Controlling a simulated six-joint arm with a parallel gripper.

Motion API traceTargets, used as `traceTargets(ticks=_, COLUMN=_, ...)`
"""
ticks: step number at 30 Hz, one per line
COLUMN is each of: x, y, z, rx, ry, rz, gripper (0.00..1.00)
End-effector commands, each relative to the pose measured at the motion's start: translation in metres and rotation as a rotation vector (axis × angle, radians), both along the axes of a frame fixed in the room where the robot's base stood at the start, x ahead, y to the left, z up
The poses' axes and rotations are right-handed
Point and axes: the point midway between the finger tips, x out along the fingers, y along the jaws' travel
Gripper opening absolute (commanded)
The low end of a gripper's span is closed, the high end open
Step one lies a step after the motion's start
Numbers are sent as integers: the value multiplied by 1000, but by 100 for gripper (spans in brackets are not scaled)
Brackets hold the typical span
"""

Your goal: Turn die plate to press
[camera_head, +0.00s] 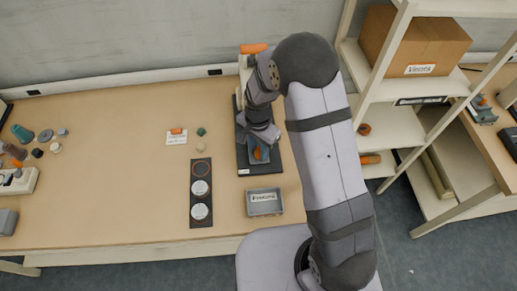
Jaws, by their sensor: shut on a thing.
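My gripper (259,146) points down over the dark base (244,161) of the press, right of the table's middle. It is shut on a small part with an orange patch, which seems to be the die plate (258,155). The jaws and my wrist hide most of this part, so its exact angle and whether it touches the base cannot be told. The press (245,60) stands at the back of the base, with an orange handle (253,48) on top. My arm covers much of it.
A grey labelled tray (264,202) sits in front. A small card (176,137) and a green piece (201,132) lie left. Shelving (390,125) stands right. The table's left middle is clear.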

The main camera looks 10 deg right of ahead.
Motion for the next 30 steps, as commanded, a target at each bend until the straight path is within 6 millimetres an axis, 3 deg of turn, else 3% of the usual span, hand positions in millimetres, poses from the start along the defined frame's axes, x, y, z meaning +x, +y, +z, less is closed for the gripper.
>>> traceTargets(ticks=9, x=2, y=0, z=2, rx=1, ry=-4, rz=-6, gripper=0)
traceTargets(ticks=10, x=2, y=0, z=2, rx=2, ry=-5, rz=-6, gripper=29)
traceTargets(ticks=12, x=2, y=0, z=1, rx=1, ry=-4, rz=-6, gripper=43)
traceTargets(ticks=23, x=1, y=0, z=2, rx=1, ry=-2, rz=-3, gripper=43)
traceTargets(ticks=30, x=2, y=0, z=21, rx=1, ry=-6, rz=-3, gripper=43)
